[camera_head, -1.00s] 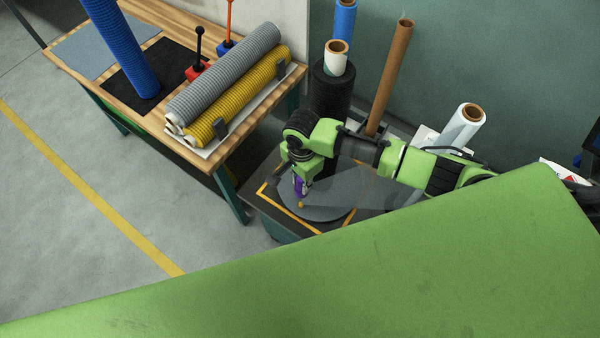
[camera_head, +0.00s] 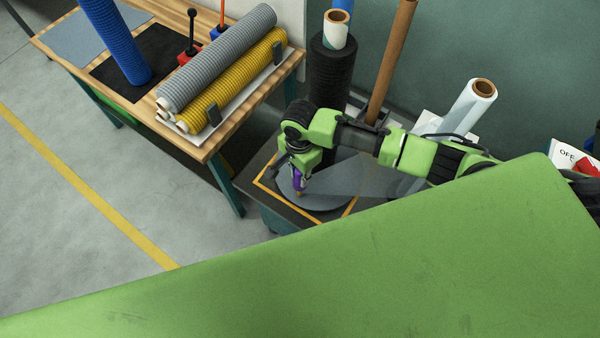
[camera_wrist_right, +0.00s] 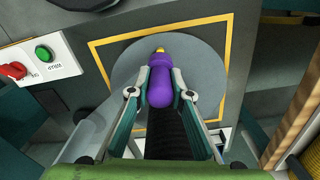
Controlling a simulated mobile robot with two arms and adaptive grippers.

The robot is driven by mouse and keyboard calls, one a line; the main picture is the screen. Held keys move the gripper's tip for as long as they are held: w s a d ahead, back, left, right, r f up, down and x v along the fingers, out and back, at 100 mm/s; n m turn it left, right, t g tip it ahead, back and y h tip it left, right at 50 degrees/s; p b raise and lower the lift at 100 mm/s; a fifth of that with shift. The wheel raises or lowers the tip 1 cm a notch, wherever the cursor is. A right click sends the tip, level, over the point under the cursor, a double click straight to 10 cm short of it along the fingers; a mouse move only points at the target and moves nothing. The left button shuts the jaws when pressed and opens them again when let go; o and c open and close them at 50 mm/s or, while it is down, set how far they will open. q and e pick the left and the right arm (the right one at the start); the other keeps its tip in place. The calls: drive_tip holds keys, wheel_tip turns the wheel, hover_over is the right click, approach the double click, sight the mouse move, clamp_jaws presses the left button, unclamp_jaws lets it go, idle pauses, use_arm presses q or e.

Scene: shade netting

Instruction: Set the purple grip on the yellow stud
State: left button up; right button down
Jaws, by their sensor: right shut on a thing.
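The purple grip (camera_wrist_right: 160,88) is held between the fingers of my right gripper (camera_wrist_right: 161,80) in the right wrist view. In the head view the purple grip (camera_head: 298,183) shows small below my right gripper (camera_head: 299,176). The yellow stud (camera_wrist_right: 160,49) shows at the far end of the grip, over the grey disc (camera_wrist_right: 205,55). In the head view the stud (camera_head: 299,194) is a small spot under the grip. I cannot tell whether grip and stud touch or are lined up. My left gripper is out of the frames.
The grey disc lies inside a yellow-orange square outline (camera_wrist_right: 98,62). A panel with a green button (camera_wrist_right: 43,54) and a red knob (camera_wrist_right: 14,70) stands beside it. A wooden table (camera_head: 196,139) holds netting rolls. Upright rolls (camera_head: 332,75) stand behind. A large green surface fills the foreground.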

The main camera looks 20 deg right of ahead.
sight(299, 182)
drive_tip(key=shift+f+b, duration=0.45)
drive_tip(key=shift+f, duration=1.3)
drive_tip(key=shift+a+f, duration=0.1)
drive_tip(key=shift+f, duration=0.2)
drive_tip(key=shift+p, duration=0.45)
drive_tip(key=shift+r, duration=0.1)
drive_tip(key=shift+p, duration=0.3)
drive_tip(key=shift+f+p, duration=0.3)
drive_tip(key=shift+f, duration=0.3)
drive_tip(key=shift+f, duration=0.4)
drive_tip(key=shift+f+b, duration=0.4)
drive_tip(key=shift+f, duration=0.15)
